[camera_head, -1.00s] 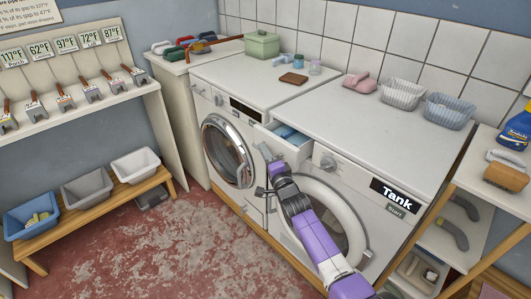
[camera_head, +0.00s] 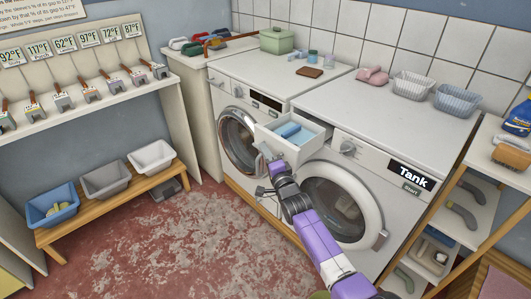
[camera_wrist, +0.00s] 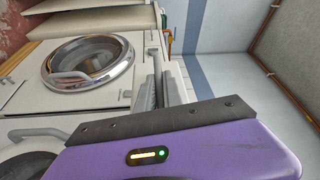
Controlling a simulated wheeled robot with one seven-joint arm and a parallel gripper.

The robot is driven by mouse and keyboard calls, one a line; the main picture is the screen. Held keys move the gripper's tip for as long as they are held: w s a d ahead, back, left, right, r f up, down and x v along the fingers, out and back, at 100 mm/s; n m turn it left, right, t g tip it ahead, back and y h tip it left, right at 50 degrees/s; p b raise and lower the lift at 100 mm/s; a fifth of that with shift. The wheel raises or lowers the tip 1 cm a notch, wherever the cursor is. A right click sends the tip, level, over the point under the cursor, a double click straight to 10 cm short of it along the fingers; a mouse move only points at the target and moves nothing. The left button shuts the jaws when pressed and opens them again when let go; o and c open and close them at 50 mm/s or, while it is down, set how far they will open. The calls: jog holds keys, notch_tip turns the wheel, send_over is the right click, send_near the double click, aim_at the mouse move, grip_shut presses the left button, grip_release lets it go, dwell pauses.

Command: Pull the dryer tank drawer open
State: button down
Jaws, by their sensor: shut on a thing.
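The dryer (camera_head: 398,220) is the white machine on the right with the "Tank" label (camera_head: 410,174). Its tank drawer (camera_head: 312,142) stands pulled out at the upper left of its front, with a blue tank (camera_head: 288,130) inside. My gripper (camera_head: 268,160) is at the drawer's front face and is shut on it; the arm hides the exact contact. In the wrist view, my gripper's fingers (camera_wrist: 157,88) point away from the camera, and the drawer is hard to make out between them.
The washer (camera_head: 232,110) with a round chrome door stands left of the dryer. A wooden bench (camera_head: 110,205) with several bins is at the left. A shelf unit (camera_head: 470,210) stands close on the right. The red floor (camera_head: 150,260) in front is clear.

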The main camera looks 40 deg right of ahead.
jog(key=c, duration=1.5)
grip_release()
jog(key=shift+s, duration=0.1)
jog(key=p+v, duration=0.2)
jog(key=v, duration=0.5)
jog(key=shift+s+a, duration=0.15)
jog(key=shift+s, duration=0.1)
jog(key=shift+f, duration=0.15)
